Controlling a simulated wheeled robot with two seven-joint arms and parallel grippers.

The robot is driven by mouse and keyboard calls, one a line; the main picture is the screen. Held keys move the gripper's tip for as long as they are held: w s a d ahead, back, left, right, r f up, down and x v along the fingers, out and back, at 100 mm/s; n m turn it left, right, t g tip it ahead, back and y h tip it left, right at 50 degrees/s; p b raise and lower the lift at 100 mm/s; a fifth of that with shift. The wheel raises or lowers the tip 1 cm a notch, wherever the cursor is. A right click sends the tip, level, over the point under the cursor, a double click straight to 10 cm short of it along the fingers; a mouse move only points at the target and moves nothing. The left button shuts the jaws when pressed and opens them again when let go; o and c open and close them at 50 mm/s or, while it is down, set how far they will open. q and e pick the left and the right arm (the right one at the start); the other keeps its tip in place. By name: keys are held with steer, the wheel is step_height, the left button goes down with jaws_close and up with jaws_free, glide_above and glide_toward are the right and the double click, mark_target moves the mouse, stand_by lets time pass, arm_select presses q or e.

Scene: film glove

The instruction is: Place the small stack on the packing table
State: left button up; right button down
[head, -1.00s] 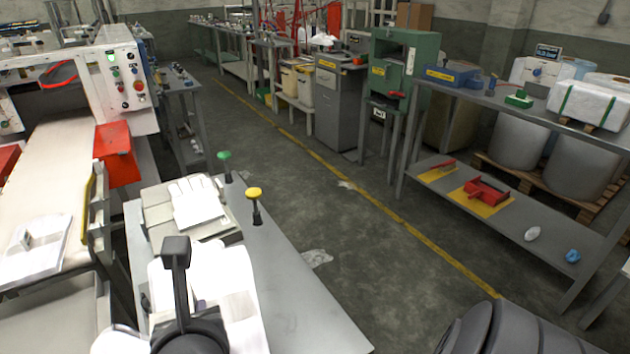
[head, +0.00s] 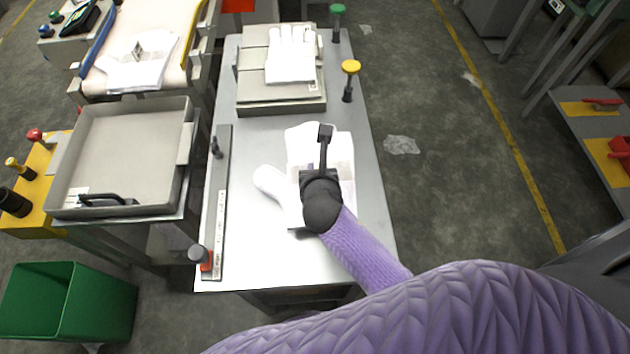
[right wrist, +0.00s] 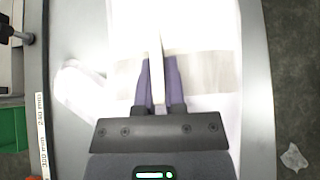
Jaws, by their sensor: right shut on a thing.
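A small stack of white gloves (head: 301,146) shows under my right gripper (head: 323,172) in the head view. It lies over a grey metal table (head: 245,265), with a thumb out to the left. In the right wrist view the stack (right wrist: 210,45) is overexposed and has a pale band across it. The purple fingers of my right gripper (right wrist: 158,85) are shut on a thin white upright part of it. I cannot tell whether the stack touches the table. My left gripper is out of view.
A grey slab with a white glove (head: 290,55) lies at the table's far end, beside green (head: 337,20) and yellow (head: 349,80) knobs. A steel ruler strip (head: 217,200) runs along the left edge. A grey tray (head: 125,140) and green bin (head: 65,300) stand left.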

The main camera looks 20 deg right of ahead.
step_height(320, 180, down, 4)
steer(key=shift+r+b, duration=0.15)
steer(key=shift+b, duration=0.85)
steer(key=shift+r, duration=0.25)
steer(key=shift+f, duration=0.2)
steer(key=c, duration=0.7)
jaws_free()
steer(key=shift+r, duration=0.25)
steer(key=p+v, duration=0.6)
steer(key=v, duration=0.5)
steer(key=shift+s+r, duration=0.2)
steer(key=shift+r, duration=0.1)
steer(key=shift+s, duration=0.15)
